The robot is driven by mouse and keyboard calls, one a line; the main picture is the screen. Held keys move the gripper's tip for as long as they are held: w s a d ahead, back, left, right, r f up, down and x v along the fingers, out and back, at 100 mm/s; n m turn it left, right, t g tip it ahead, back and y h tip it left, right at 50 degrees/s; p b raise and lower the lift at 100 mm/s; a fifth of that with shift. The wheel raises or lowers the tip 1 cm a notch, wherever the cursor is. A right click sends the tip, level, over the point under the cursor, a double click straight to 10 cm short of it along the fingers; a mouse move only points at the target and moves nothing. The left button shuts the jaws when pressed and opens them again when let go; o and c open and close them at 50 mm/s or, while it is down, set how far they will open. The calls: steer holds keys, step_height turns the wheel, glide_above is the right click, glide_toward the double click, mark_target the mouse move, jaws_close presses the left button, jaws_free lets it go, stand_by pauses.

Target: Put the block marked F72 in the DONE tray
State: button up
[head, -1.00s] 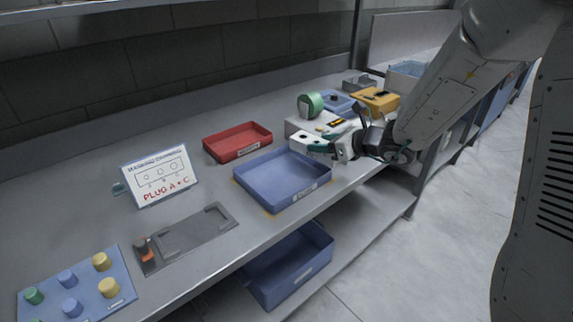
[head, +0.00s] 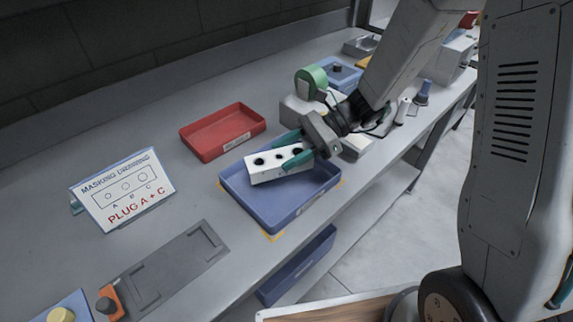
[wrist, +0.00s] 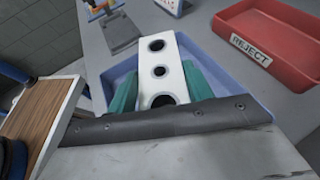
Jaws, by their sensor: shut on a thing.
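A white block (head: 265,169) with several dark round holes on its top is held between the green fingers of my gripper (head: 293,153). It is over the blue tray (head: 282,221) in the head view; I cannot tell whether it touches the tray floor. In the wrist view the white block (wrist: 172,70) lies between both green fingers (wrist: 158,88), with the blue tray (wrist: 196,50) below and around it. No F72 mark is readable on the block. The blue tray's front label is too small to read.
The red tray (head: 222,131) behind reads REJECT in the wrist view (wrist: 285,50). A masking sign (head: 124,190) reading PLUG A + C and a grey fixture (head: 170,270) stand at the left. A green tape roll (head: 311,83) is behind my gripper.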

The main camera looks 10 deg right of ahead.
steer(key=shift+f, duration=2.2)
steer(key=shift+f, duration=0.2)
steer(key=o, duration=1.4)
steer(key=shift+s, duration=0.1)
steer(key=shift+o, duration=0.2)
steer(key=shift+r, duration=0.1)
steer(key=shift+d+r, duration=0.2)
steer(key=shift+d, duration=0.05)
steer(key=v, duration=1.1)
steer(key=shift+d+r, duration=0.15)
steer(key=shift+d, duration=0.05)
